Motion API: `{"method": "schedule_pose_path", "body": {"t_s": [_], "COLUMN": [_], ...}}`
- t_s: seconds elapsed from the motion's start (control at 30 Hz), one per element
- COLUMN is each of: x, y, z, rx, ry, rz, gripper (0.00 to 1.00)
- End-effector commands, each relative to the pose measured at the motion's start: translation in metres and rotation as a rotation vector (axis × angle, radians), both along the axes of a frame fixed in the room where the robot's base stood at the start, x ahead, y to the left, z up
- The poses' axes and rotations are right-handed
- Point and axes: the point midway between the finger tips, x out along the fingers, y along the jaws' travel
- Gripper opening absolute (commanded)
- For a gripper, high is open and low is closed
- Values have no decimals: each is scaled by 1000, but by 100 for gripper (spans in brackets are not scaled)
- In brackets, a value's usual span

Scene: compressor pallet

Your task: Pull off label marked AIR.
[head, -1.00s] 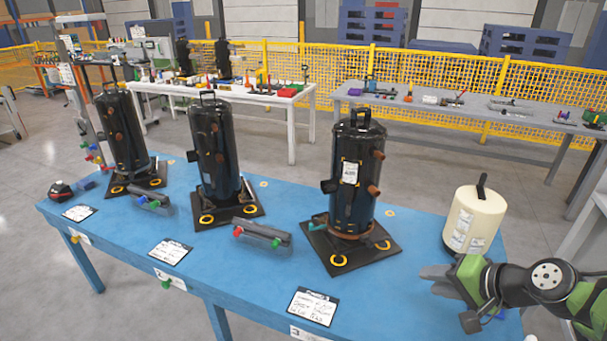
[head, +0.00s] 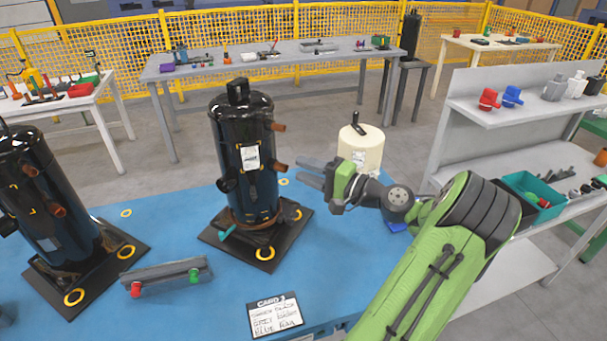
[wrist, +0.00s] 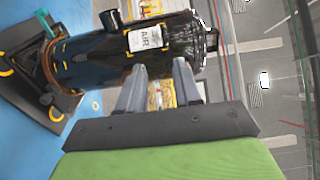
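The white AIR label (wrist: 149,37) is on the side of a black compressor in the wrist view, framed by yellow corner marks. In the head view the label (head: 250,157) faces forward on the nearest upright black compressor (head: 232,130), which stands on a dark base plate on the blue table. My gripper (head: 303,173) is to the right of this compressor, its fingers pointing left toward it. In the wrist view the two fingers of my gripper (wrist: 158,80) are apart with nothing between them, just below the label in the picture. The label is not between the fingers.
Copper stubs (head: 281,164) stick out of the compressor's right side, close to my fingers. A cream tank (head: 361,146) stands behind my gripper. A grey manifold (head: 167,274) and a card (head: 275,315) lie on the blue table (head: 120,196). Another compressor (head: 45,190) stands at left.

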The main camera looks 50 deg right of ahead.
Motion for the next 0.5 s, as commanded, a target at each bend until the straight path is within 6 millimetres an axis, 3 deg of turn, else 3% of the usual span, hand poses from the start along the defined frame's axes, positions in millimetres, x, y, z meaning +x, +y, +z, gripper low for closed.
{"method": "schedule_pose_path", "body": {"t_s": [0.2, 0.5], "x": [53, 115], "y": [8, 15], "z": [-1, 0], "rx": [-3, -2], "ry": [0, 0], "rz": [7, 6], "gripper": [34, 34]}}
